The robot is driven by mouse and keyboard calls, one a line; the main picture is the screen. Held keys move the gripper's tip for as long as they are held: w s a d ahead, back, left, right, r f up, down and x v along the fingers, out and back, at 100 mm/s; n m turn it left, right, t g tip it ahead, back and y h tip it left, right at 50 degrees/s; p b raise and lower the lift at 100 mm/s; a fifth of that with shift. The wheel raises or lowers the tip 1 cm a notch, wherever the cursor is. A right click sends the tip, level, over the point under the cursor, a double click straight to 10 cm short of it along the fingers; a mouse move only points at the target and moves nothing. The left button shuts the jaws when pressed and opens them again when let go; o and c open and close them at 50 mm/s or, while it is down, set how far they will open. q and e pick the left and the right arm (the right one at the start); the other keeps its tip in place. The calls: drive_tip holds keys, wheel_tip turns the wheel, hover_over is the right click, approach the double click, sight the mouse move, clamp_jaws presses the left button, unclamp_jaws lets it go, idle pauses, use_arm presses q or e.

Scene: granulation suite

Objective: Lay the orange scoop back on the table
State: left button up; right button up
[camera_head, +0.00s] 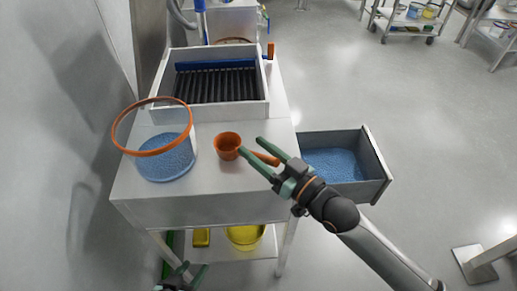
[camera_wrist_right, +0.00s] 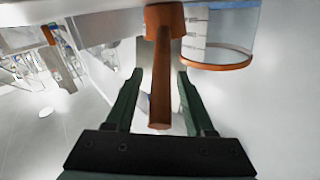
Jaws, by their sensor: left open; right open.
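The orange scoop (camera_head: 228,147) is at the front right of the metal table (camera_head: 225,182), its cup mouth up and its handle pointing right. It appears to rest on the tabletop. My right gripper (camera_head: 250,146) is open around the handle, partly hiding it. In the right wrist view the handle of the scoop (camera_wrist_right: 161,85) lies between the two open fingers (camera_wrist_right: 158,85), with a visible gap on each side. My left gripper (camera_head: 182,277) is open and empty, low at the bottom edge, in front of the table and away from the scoop.
A clear orange-rimmed container (camera_head: 165,160) of blue granules stands left of the scoop. A white box with a black slatted grille (camera_head: 215,85) stands behind. A grey bin (camera_head: 375,160) of blue granules is right of the table. Bare tabletop lies in front of the scoop.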

drive_tip(key=shift+r, duration=0.15)
drive_tip(key=shift+s+d, duration=0.2)
drive_tip(key=shift+s, duration=0.05)
drive_tip(key=v, duration=1.1)
drive_tip(key=shift+s+d, duration=0.1)
drive_tip(key=shift+d, duration=0.1)
